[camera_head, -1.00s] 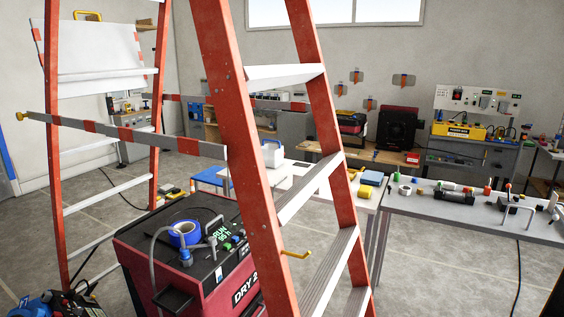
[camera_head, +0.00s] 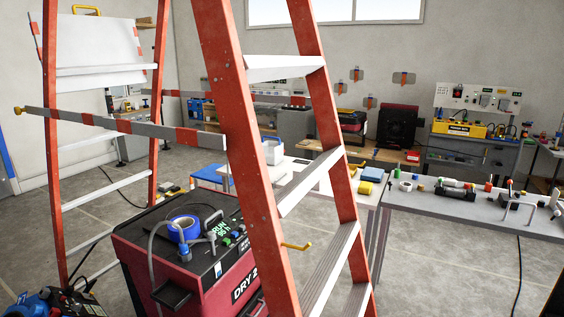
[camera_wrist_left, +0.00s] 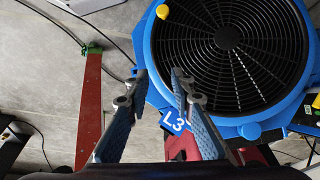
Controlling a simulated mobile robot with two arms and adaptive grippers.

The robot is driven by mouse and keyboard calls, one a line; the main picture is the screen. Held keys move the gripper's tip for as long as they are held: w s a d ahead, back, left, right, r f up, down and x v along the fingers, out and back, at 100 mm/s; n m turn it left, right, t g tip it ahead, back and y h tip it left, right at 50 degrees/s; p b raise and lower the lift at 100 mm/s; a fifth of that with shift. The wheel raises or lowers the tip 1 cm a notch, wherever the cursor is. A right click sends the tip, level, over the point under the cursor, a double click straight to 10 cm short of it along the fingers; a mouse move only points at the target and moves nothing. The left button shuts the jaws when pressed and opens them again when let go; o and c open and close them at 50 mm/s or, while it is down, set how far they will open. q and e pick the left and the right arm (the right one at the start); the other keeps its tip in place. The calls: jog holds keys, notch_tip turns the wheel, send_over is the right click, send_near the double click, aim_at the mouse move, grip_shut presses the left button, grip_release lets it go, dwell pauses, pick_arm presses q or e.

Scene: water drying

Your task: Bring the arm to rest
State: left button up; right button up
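My left gripper (camera_wrist_left: 160,84) shows in the left wrist view with its two blue-grey fingers apart and nothing between the tips. It is over or near a round blue fan (camera_wrist_left: 230,45) with a black grille and a label that seems to read "L3". Whether a finger touches the fan's rim I cannot tell. Neither gripper shows in the head view. My right gripper is in neither view.
An orange stepladder (camera_head: 238,110) stands close in front, a striped bar (camera_head: 120,130) across it. Behind it is a red dryer (camera_head: 205,265) with a hose and blue tape. A grey table (camera_head: 450,208) with tools is at right. Cables (camera_wrist_left: 30,140) lie on the floor.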

pick_arm(q)
jog(key=s+f+b, duration=0.2)
jog(key=s+f, duration=0.2)
jog(key=f, duration=1.1)
jog(key=s+a+f+g+b, duration=0.2)
jog(key=s+a+f+b, duration=0.1)
jog(key=s+f, duration=1.3)
notch_tip(320, 180, down, 4)
jog(key=shift+s+a+r, duration=0.15)
jog(key=shift+s+a, duration=0.05)
jog(key=shift+s, duration=0.05)
